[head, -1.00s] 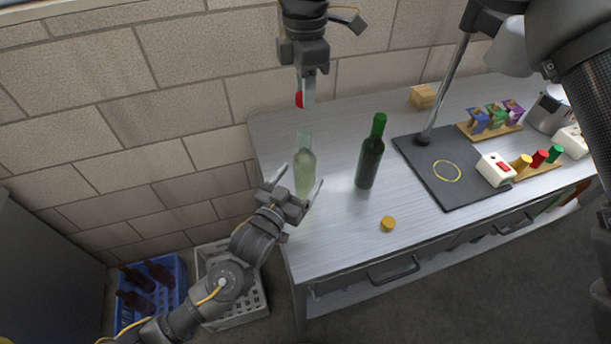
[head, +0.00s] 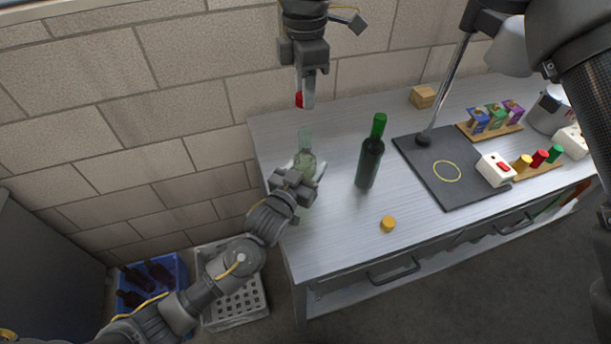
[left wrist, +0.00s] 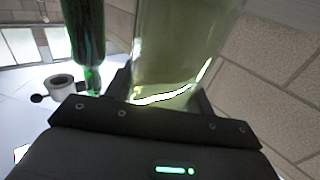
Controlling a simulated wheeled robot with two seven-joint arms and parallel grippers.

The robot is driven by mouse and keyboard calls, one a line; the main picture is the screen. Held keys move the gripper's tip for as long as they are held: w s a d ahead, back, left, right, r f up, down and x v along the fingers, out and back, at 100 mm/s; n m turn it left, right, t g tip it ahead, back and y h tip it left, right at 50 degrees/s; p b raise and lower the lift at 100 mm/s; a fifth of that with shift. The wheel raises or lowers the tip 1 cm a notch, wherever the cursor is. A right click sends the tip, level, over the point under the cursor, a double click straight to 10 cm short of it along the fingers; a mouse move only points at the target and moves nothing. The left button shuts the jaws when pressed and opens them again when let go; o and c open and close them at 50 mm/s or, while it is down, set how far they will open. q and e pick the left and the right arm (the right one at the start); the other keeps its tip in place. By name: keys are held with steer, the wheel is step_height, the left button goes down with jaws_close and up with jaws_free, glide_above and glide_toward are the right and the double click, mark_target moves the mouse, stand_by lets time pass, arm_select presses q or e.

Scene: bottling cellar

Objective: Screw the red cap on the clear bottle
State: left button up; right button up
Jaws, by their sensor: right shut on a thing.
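The clear bottle (head: 305,160) stands upright and uncapped near the left end of the metal bench. My left gripper (head: 298,178) is open at its lower body, one finger to each side. In the left wrist view the clear bottle (left wrist: 180,45) fills the space between the fingers; I cannot tell whether either touches it. My right gripper (head: 303,99) comes down from the top of the head view, shut on the red cap (head: 299,100). The cap is held above the clear bottle's mouth, apart from it, and is partly hidden by a finger.
A green bottle (head: 369,160) stands right of the clear one. A yellow cap (head: 388,224) lies near the front edge. A dark mat (head: 472,190) with a stand, a wooden block (head: 423,97) and racks of small items are further right. Crates (head: 238,300) sit on the floor.

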arm_select(q)
steer(key=c, duration=0.8)
steer(key=shift+c, duration=0.2)
arm_select(e)
glide_above(306, 130)
steer(key=shift+f, duration=2.5)
steer(key=shift+f, duration=0.85)
steer(key=shift+f, duration=0.6)
